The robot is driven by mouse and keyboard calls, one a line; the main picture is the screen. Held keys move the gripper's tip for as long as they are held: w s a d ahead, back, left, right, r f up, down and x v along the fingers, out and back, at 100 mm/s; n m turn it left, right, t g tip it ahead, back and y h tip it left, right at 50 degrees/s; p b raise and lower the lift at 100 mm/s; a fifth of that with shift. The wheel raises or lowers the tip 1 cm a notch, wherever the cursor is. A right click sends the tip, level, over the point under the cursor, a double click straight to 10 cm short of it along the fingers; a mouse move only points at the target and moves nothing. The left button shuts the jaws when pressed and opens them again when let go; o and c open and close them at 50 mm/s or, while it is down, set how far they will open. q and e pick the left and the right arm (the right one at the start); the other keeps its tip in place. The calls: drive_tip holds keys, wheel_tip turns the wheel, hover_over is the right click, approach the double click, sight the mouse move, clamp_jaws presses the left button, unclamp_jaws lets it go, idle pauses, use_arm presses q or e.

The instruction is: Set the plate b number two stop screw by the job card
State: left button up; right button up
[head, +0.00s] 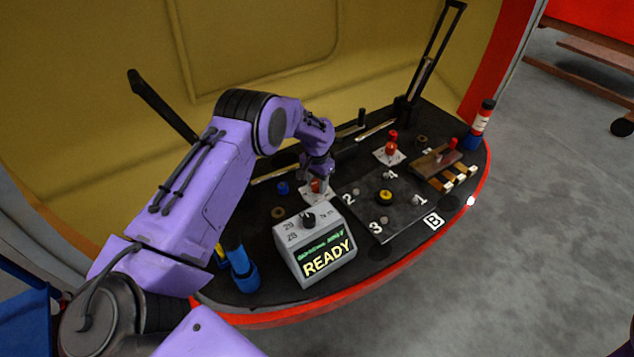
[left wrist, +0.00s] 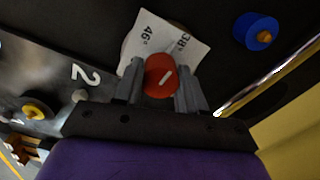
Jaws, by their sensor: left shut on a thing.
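Plate B (head: 395,225) is a dark square plate on the black desk, with white numbers, small grey screws and a yellow knob (head: 385,197). The white B label (head: 433,221) is at its front edge. The number two screw (head: 355,191) is a small grey head beside the 2, also in the left wrist view (left wrist: 80,95). My left gripper (head: 318,178) is left of the plate, shut on a red round knob (left wrist: 160,76) with a white mark. Under the knob lies a white card (left wrist: 148,37) with angle figures. I cannot pick out a job card for certain.
A grey box (head: 317,244) with a black dial and a READY display stands in front. A second red knob (head: 391,148) is on a white card behind the plate. A brown board (head: 436,160), a red-and-blue bottle (head: 481,125) and a blue cylinder (head: 242,271) stand around.

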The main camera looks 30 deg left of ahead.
sight(317, 182)
use_arm(q)
drive_tip(key=n, duration=0.5)
drive_tip(key=shift+n, duration=0.3)
drive_tip(key=n, duration=0.5)
drive_tip(key=shift+r+n, duration=0.1)
drive_tip(key=shift+n, duration=0.3)
drive_tip(key=o, duration=1.1)
drive_tip(key=shift+c, duration=0.2)
wheel_tip(317, 182, up, 10)
drive_tip(key=shift+r+b, duration=0.25)
drive_tip(key=shift+b, duration=0.05)
